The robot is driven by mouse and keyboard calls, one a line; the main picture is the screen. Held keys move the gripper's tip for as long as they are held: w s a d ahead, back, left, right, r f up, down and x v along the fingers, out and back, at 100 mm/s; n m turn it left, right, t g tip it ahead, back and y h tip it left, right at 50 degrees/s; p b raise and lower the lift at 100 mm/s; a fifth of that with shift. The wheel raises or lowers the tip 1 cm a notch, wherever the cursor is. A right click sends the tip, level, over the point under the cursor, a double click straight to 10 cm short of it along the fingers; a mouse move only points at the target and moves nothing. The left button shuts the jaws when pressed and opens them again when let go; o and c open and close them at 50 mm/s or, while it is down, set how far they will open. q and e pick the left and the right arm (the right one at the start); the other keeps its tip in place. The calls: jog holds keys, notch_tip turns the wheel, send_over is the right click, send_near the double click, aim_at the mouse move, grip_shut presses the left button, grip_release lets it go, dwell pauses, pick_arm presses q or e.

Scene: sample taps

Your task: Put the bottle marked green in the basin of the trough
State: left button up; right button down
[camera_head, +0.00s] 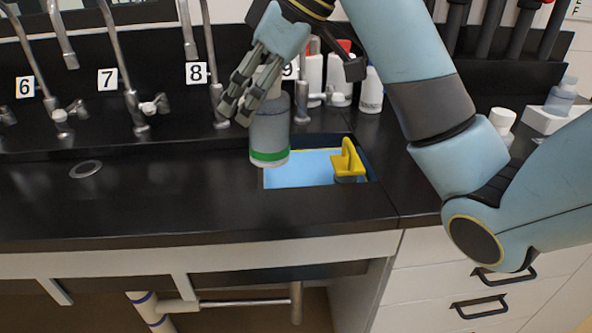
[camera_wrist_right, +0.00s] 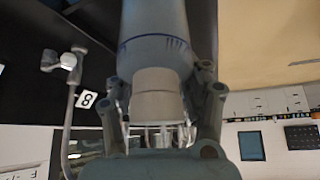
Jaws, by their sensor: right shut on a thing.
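The bottle marked green (camera_head: 269,131) is a grey translucent bottle with a green band near its base. My right gripper (camera_head: 262,92) is shut on its upper part and holds it nearly upright, slightly tilted. In the head view the bottle's base overlaps the left edge of the basin (camera_head: 295,176), a light blue recess in the black counter; its exact height above it is hard to tell. In the right wrist view the bottle (camera_wrist_right: 155,40) and its pale cap (camera_wrist_right: 157,95) sit between the fingers. My left gripper is not in view.
A yellow object (camera_head: 347,160) stands at the basin's right side. Numbered taps, including tap 8 (camera_head: 214,90), line the back. White bottles (camera_head: 371,92) stand behind the basin.

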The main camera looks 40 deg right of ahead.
jog(key=w+d+f+m+g+h+p, duration=0.1)
jog(key=w+d+f+m+h+p, duration=0.15)
jog(key=w+d+m+h, duration=0.5)
jog(key=w+d+f+m+h+p, duration=0.2)
jog(key=w+d+m+p, duration=0.3)
jog(key=m, duration=0.6)
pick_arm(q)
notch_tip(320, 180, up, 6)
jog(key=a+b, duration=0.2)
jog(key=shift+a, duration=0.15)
pick_arm(e)
jog(key=shift+g+y, duration=0.25)
jog(key=shift+g, duration=0.05)
jog(key=shift+s+d+f, duration=0.15)
jog(key=shift+f, duration=1.55)
jog(key=shift+s+d+f, duration=0.15)
jog(key=shift+d+f, duration=0.05)
jog(key=shift+f, duration=1.45)
jog(key=shift+s+d+f, duration=0.15)
jog(key=shift+f, duration=1.55)
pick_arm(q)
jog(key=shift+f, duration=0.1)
pick_arm(e)
jog(key=shift+f, duration=0.1)
jog(key=c, duration=0.5)
grip_release()
jog(key=shift+c, duration=0.2)
